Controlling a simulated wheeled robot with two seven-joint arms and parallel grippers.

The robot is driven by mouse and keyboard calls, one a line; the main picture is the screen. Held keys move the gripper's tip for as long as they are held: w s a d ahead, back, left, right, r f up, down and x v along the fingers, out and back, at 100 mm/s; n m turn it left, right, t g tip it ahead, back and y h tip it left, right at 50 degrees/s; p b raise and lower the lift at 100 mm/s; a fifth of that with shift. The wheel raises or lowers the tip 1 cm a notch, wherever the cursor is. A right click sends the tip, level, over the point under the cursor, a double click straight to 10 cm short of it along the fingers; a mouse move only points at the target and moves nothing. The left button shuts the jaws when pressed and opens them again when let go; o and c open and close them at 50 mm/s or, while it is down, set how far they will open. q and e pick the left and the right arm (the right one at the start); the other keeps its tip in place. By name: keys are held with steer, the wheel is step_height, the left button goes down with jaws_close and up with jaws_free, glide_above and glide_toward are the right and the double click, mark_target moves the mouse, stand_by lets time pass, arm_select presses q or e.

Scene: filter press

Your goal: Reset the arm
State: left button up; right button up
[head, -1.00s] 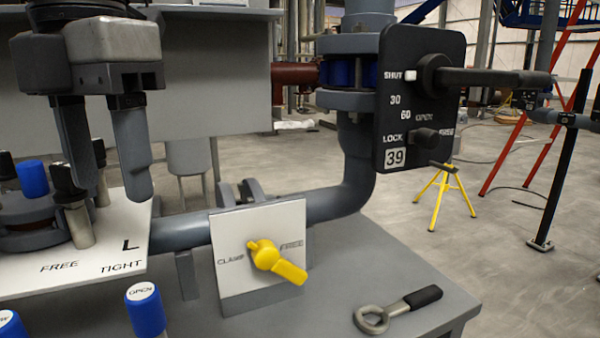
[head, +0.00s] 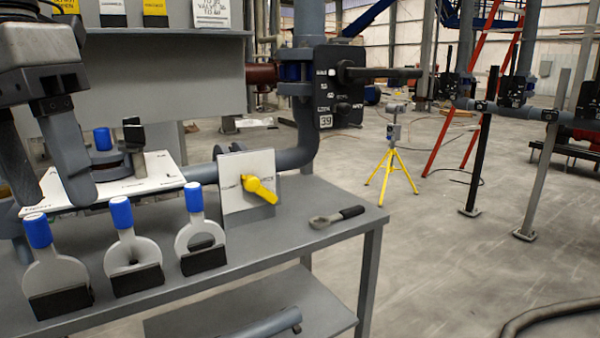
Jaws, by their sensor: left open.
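My left gripper (head: 60,165) comes in from the upper left, its two fingers pointing down and apart. It is open and I see nothing between its fingers. It hangs in front of the left end of the white plate (head: 150,180), which bears a grey round fitting with a blue-capped post (head: 102,139) and a dark-topped post (head: 134,135). The plate's left part is hidden behind the gripper. My right gripper is not in view.
Several blue-handled ring tools (head: 132,255) stand along the bench front. A yellow lever (head: 258,190) sits on a white panel. A ring wrench (head: 336,217) lies on the bench (head: 300,240). A black valve plate (head: 335,85) stands behind.

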arm_select(q)
steer(key=w+a+f+n+t+h+p, duration=0.3)
steer(key=w+a+f+n+h, duration=0.3)
steer(key=w+h, duration=0.4)
steer(key=w+a+f+n+t+p, duration=0.1)
steer(key=a+f+n+t+p, duration=0.2)
steer(key=f+n+t, duration=0.95)
steer(key=s+d+f+n+y+p, duration=0.1)
steer(key=s+d+f+n+y, duration=0.1)
steer(key=f+n+y, duration=0.35)
steer(key=s+d+f+n+y+p, duration=0.1)
steer(key=s+f+n+y, duration=0.15)
steer(key=f+n, duration=0.45)
steer(key=s+d+f+n+g+p, duration=0.1)
steer(key=s+d+f+n+g, duration=0.4)
steer(key=s+d+f, duration=0.3)
steer(key=d, duration=0.4)
steer(key=shift+s+d+f+p, duration=0.2)
steer(key=shift+d+p, duration=0.1)
steer(key=shift+d, duration=0.05)
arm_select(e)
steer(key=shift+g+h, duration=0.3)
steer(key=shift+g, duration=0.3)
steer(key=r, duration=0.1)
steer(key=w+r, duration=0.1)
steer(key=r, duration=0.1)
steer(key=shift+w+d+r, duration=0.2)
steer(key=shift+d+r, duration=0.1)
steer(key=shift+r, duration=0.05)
